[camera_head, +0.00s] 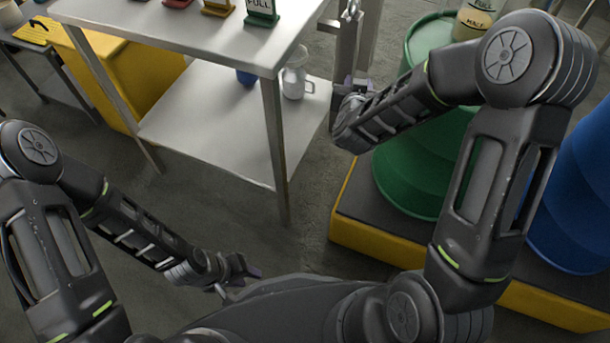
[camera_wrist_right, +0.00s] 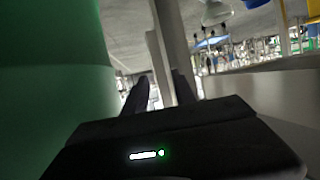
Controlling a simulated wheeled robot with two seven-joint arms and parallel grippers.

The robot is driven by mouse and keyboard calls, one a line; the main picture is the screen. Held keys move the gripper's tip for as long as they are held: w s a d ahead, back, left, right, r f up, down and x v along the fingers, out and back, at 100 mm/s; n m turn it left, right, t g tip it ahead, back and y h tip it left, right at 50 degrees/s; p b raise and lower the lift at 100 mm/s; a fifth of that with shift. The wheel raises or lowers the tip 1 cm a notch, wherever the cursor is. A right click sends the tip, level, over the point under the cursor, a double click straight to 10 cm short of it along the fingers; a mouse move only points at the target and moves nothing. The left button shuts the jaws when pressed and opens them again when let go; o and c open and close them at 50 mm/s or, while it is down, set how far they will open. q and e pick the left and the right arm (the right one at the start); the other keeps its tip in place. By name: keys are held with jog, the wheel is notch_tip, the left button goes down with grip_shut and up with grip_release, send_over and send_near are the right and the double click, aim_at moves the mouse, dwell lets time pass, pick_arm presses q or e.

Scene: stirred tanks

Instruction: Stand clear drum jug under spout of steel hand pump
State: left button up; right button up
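A clear jug (camera_head: 295,76) with a side handle stands upright on the lower shelf of the steel table. A pale, cone-like shape that may be this jug shows at the top of the right wrist view (camera_wrist_right: 214,12). I cannot make out the steel hand pump for sure; a steel fitting (camera_head: 351,12) is cut off at the top edge. My right gripper (camera_head: 352,88) is beside an upright steel post, left of the green drum. Its fingers (camera_wrist_right: 162,92) are apart, with a grey post seen between them. My left gripper (camera_head: 236,274) is low, empty, and looks open.
The steel table (camera_head: 190,22) carries coloured label stands. A blue item (camera_head: 246,77) is beside the jug. The green drum (camera_head: 412,165) and blue drum (camera_head: 578,195) stand on a yellow-edged platform (camera_head: 372,238). A container marked FULL and HALF (camera_head: 474,20) is above the green drum.

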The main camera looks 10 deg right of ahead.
jog(key=s+a+f+n+g+y, duration=0.1)
jog(key=s+a+f+g+y, duration=0.1)
jog(key=s+a+f, duration=0.4)
jog(key=s+a+f+n+g+y, duration=0.1)
jog(key=s+a+f+g+y, duration=0.15)
jog(key=f, duration=0.55)
jog(key=s+a+f+g+y, duration=0.2)
jog(key=s+a+f, duration=0.3)
jog(key=f, duration=0.2)
jog(key=s+a+f+g+y, duration=0.1)
jog(key=s+a+f+g, duration=0.1)
jog(key=s, duration=0.7)
jog(key=s+a+f+n+g+y, duration=0.1)
jog(key=s+a+f+g+y, duration=0.1)
jog(key=s+a+f, duration=0.3)
jog(key=s+g, duration=0.1)
jog(key=s, duration=0.3)
jog(key=shift+a, duration=0.3)
pick_arm(q)
jog(key=shift+a, duration=0.1)
pick_arm(e)
jog(key=shift+a, duration=0.1)
